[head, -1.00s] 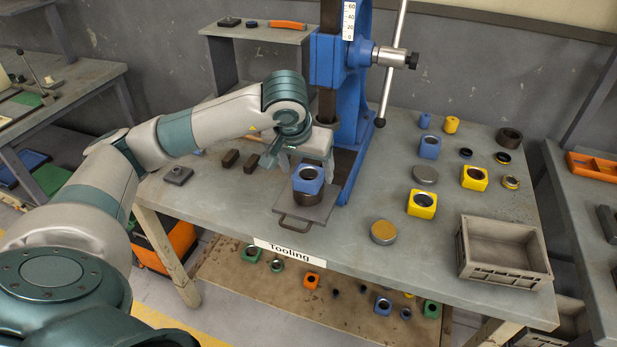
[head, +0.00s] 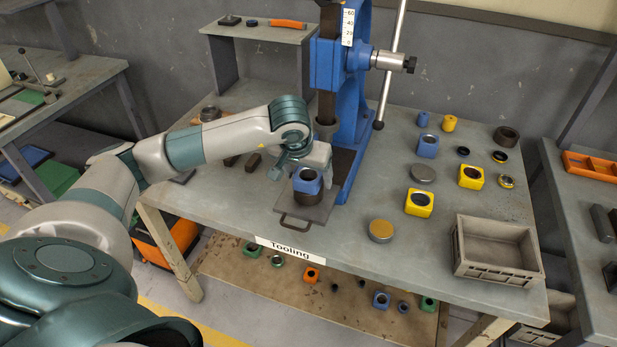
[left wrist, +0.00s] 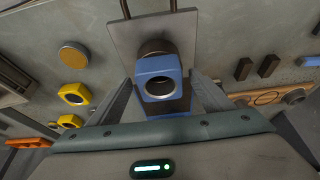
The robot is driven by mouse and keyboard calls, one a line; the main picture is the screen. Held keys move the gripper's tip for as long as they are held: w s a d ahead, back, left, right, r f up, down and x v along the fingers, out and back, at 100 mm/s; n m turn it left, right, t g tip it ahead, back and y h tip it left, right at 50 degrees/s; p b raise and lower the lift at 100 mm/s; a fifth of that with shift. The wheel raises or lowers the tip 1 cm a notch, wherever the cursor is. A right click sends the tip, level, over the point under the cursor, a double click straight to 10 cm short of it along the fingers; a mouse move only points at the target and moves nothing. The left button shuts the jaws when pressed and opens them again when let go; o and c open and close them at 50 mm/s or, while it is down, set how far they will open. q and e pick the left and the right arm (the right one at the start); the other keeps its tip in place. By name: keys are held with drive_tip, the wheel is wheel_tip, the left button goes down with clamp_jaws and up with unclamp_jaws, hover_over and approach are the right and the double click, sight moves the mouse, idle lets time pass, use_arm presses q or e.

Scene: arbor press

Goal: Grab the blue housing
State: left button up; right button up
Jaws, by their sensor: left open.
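A blue housing (head: 307,184), a square block with a round bore, sits on a dark round ring (head: 308,198) on the handled plate (head: 290,212) in front of the press. It also shows in the left wrist view (left wrist: 158,66), near the mouth of my left gripper. My left gripper (head: 286,170) is open, just behind and left of this housing. In the left wrist view its fingers stand apart on either side of the housing, with nothing gripped. Another blue housing (head: 427,147) stands on the table right of the press. My right gripper is not in view.
The blue press (head: 357,100) with its long lever (head: 392,70) rises close behind my left gripper. Yellow housings (head: 419,203), rings and discs lie to the right, with a grey crate (head: 458,250) at the front right. Dark blocks (left wrist: 268,65) lie beside the plate.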

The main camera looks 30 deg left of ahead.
use_arm(q)
drive_tip(key=c, duration=1.2)
drive_tip(key=shift+c, duration=0.2)
drive_tip(key=shift+r, duration=0.2)
drive_tip(key=shift+r+b, duration=0.7)
drive_tip(key=shift+r, duration=0.15)
drive_tip(key=d+r+b, duration=0.5)
drive_tip(key=d+r, duration=0.4)
drive_tip(key=d, duration=0.2)
drive_tip(key=shift+d, duration=0.35)
